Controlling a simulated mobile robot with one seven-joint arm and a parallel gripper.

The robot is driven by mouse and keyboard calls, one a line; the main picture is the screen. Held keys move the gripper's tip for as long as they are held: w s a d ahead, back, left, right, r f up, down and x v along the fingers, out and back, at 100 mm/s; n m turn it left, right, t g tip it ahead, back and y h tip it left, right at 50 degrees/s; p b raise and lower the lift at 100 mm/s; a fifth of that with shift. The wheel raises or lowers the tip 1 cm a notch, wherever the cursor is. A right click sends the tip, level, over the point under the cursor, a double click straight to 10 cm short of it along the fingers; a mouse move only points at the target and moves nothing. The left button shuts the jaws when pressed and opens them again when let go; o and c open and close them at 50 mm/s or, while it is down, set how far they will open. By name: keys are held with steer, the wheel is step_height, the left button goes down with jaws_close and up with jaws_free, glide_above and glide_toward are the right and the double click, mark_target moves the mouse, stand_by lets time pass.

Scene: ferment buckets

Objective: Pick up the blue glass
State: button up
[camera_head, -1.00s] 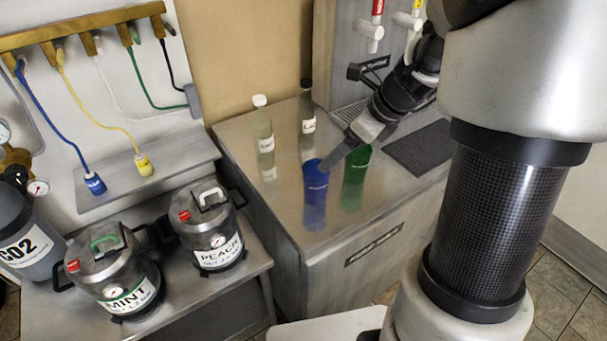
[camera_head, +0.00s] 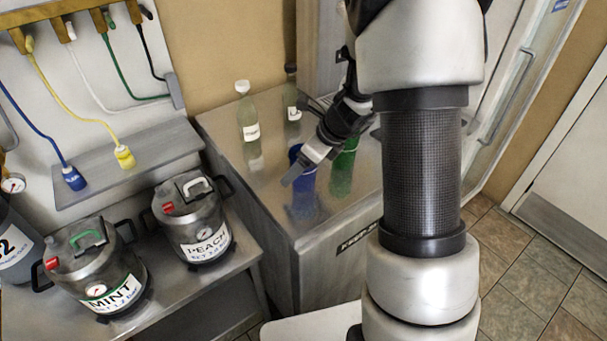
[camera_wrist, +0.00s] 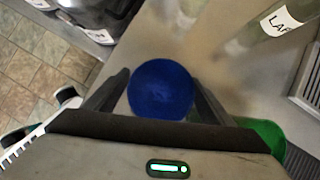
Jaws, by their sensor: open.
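The blue glass (camera_head: 305,181) stands upright on the metal counter, just left of the green glass (camera_head: 345,165). In the wrist view the blue glass (camera_wrist: 161,90) is seen from above, between the two fingers of my gripper (camera_wrist: 160,92). My gripper (camera_head: 297,172) is open, and its fingers lie on either side of the blue glass near its rim. The green glass (camera_wrist: 266,135) is partly hidden beside the right finger.
Two bottles with white labels, a pale one (camera_head: 248,118) and one with a dark cap (camera_head: 292,105), stand behind the glasses. The PEACH keg (camera_head: 192,222) and MINT keg (camera_head: 97,272) stand on a lower shelf at left. The counter's front left is clear.

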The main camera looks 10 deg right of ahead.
steer(key=shift+x, duration=1.1)
